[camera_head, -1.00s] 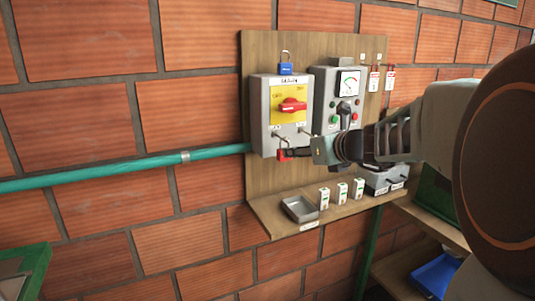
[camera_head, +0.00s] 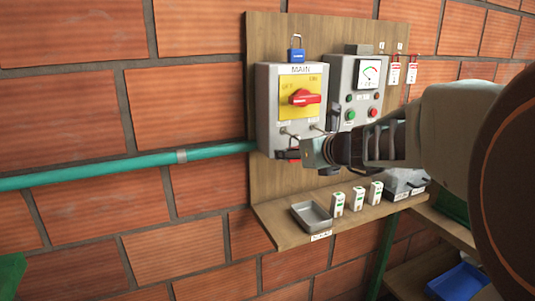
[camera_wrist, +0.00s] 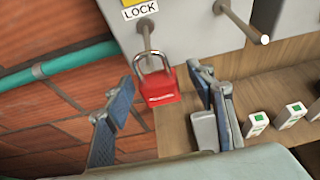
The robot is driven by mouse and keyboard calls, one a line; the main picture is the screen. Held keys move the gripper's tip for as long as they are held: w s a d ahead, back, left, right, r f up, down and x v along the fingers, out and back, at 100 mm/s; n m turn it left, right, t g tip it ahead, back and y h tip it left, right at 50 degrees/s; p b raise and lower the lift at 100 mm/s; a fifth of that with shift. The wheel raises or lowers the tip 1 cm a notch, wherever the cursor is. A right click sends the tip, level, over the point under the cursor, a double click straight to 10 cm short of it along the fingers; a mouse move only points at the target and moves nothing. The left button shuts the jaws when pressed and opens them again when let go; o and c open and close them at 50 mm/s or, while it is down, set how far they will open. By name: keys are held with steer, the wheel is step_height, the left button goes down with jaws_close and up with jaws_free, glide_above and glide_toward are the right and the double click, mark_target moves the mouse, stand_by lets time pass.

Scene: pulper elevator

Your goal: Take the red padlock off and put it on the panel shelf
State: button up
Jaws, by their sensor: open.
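The red padlock (camera_wrist: 161,88) hangs by its shackle from a rod under the LOCK label on the grey MAIN switch box (camera_head: 263,112). In the head view only a bit of red (camera_head: 281,155) shows beside my gripper (camera_head: 302,152). In the wrist view my gripper (camera_wrist: 163,98) is open, with one finger to the left of the padlock and one to the right. I see gaps on both sides of it. The wooden panel shelf (camera_head: 282,236) is below the box, and part of it shows in the wrist view (camera_wrist: 172,132).
A grey tray (camera_head: 312,216) and several small white-and-green blocks (camera_head: 357,198) stand on the shelf. A second rod (camera_wrist: 240,22) sticks out right of the padlock. A blue padlock (camera_head: 297,54) sits atop the box. A green pipe (camera_head: 120,166) runs along the brick wall at left.

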steer(key=shift+s+r, duration=0.1)
steer(key=shift+c, duration=0.2)
steer(key=c, duration=1.3)
steer(key=shift+r, duration=0.1)
